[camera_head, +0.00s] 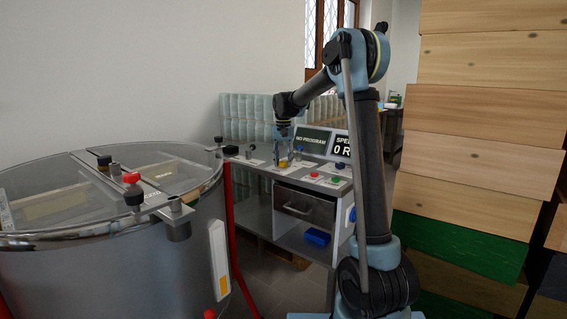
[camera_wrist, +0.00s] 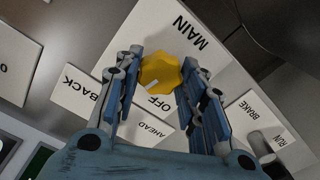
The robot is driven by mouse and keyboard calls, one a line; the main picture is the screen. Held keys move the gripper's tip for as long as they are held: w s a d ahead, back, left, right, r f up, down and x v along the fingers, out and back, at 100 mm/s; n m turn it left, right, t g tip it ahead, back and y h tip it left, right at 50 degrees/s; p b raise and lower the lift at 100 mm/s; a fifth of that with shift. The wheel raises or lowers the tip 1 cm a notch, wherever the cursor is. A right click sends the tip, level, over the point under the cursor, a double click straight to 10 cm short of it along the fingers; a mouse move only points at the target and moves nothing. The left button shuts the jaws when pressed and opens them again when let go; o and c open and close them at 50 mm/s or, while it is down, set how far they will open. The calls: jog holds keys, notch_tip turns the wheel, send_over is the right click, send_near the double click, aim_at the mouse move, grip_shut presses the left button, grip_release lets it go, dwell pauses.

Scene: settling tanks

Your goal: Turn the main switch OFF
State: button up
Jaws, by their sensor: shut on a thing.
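The main switch is a yellow lobed knob (camera_wrist: 161,72) on a white plate (camera_wrist: 135,38) lettered MAIN and OFF. A short white mark shows on the knob's lower side, near the word OFF; any other position label is hidden. My gripper (camera_wrist: 160,80) has one finger on each side of the knob, closed around it. In the head view my gripper (camera_head: 283,150) points down at the control desk, with the yellow knob (camera_head: 283,165) at its fingertips.
Nearby plates read BACK (camera_wrist: 82,92), AHEAD (camera_wrist: 152,130) and BRAKE (camera_wrist: 243,112). The desk (camera_head: 325,187) also carries red and green buttons and displays reading NO PROGRAM and 0. A large steel tank (camera_head: 120,270) stands left; stacked wooden boxes (camera_head: 490,120) stand right.

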aim_at(284, 161)
jog(key=n, duration=0.4)
jog(key=shift+n, duration=2.6)
jog(key=o, duration=1)
jog(key=shift+o, duration=0.2)
notch_tip(284, 161, up, 12)
jog(key=shift+d, duration=0.15)
